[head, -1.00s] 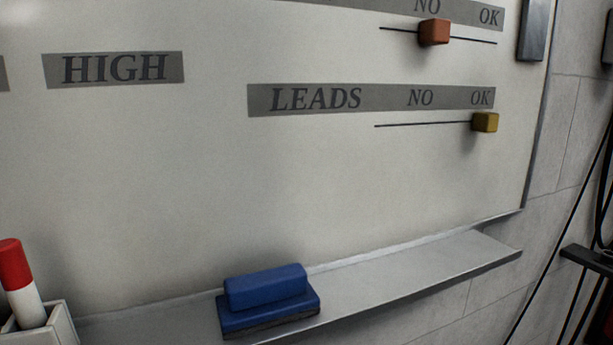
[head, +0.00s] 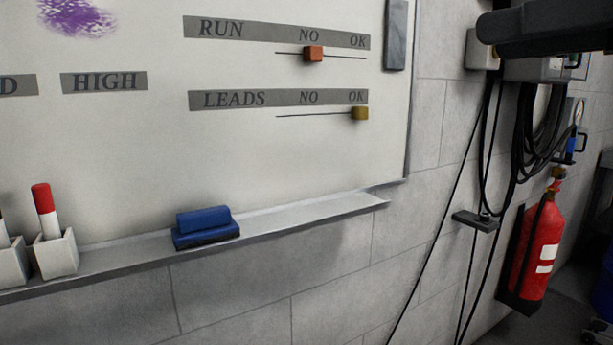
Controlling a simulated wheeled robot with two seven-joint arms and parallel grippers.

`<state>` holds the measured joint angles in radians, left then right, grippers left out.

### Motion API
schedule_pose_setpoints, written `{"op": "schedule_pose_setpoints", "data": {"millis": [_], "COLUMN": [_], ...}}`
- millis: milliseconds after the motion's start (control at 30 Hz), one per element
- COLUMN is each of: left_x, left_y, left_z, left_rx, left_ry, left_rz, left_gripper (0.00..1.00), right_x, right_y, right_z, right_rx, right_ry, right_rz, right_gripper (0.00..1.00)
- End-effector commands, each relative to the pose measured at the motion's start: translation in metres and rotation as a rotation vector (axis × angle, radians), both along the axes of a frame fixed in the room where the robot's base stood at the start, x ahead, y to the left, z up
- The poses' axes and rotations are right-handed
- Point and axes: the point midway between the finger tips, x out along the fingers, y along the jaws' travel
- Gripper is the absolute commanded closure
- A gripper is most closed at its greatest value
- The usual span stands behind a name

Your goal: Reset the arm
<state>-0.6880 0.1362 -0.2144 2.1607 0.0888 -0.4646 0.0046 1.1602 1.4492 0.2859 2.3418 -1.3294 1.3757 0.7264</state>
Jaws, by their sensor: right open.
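My right gripper (head: 490,28) is a dark shape at the top right of the head view, pointing left. It is open, and nothing shows held in it. It appears in front of the grey wall boxes and hanging black cables, to the right of the whiteboard (head: 150,155). I see no contact with anything. Part of it and the rest of the arm lie beyond the picture's edge. My left gripper is out of view.
A ledge (head: 290,218) under the board holds a blue eraser (head: 205,228) and white holders with markers. The RUN slider (head: 313,54) is near NO; the LEADS slider (head: 360,113) is at OK. Black cables (head: 540,130) and a red extinguisher (head: 540,245) are at right.

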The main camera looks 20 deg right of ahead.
Motion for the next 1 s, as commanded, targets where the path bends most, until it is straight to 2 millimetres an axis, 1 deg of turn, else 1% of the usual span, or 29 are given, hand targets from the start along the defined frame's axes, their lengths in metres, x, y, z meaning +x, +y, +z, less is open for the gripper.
{"op": "schedule_pose_setpoints", "data": {"millis": [33, 100, 233, 367, 400, 467, 500, 567, 600, 667, 700, 767, 800, 867, 900, 967, 1000], "left_x": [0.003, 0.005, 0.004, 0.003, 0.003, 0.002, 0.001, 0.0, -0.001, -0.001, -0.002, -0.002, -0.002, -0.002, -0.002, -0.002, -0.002], "left_y": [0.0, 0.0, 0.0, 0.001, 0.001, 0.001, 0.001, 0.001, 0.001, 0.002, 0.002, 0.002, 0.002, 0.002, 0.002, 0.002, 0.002], "left_z": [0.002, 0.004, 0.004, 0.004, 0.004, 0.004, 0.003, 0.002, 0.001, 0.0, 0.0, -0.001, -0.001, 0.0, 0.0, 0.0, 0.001], "left_rx": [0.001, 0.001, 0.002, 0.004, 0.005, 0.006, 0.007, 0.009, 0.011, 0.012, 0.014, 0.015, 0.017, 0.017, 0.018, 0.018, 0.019], "left_ry": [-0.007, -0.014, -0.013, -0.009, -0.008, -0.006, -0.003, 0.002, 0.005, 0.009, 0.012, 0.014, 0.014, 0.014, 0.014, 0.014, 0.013], "left_rz": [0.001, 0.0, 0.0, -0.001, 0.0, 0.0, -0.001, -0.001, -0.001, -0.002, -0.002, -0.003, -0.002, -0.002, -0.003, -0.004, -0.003], "left_gripper": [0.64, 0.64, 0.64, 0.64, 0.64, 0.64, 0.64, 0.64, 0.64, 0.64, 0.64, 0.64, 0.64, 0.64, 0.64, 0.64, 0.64], "right_x": [0.008, 0.018, 0.033, 0.048, 0.053, 0.064, 0.074, 0.094, 0.109, 0.133, 0.149, 0.166, 0.175, 0.182, 0.183, 0.179, 0.173], "right_y": [0.01, 0.024, 0.052, 0.079, 0.087, 0.095, 0.098, 0.096, 0.092, 0.083, 0.076, 0.068, 0.064, 0.06, 0.058, 0.059, 0.061], "right_z": [-0.007, -0.018, -0.037, -0.058, -0.064, -0.074, -0.082, -0.097, -0.111, -0.141, -0.166, -0.207, -0.236, -0.282, -0.312, -0.358, -0.388], "right_rx": [0.019, 0.055, 0.161, 0.365, 0.462, 0.649, 0.802, 1.057, 1.233, 1.504, 1.684, 1.91, 2.04, 2.211, 2.312, 2.442, 2.519], "right_ry": [0.038, 0.09, 0.193, 0.317, 0.363, 0.432, 0.48, 0.543, 0.583, 0.635, 0.665, 0.704, 0.727, 0.761, 0.781, 0.816, 0.837], "right_rz": [0.067, 0.168, 0.37, 0.597, 0.67, 0.773, 0.828, 0.869, 0.869, 0.821, 0.757, 0.64, 0.549, 0.399, 0.291, 0.124, 0.003], "right_gripper": [0.51, 0.51, 0.51, 0.51, 0.51, 0.51, 0.51, 0.51, 0.51, 0.51, 0.51, 0.51, 0.51, 0.51, 0.51, 0.51, 0.51]}}
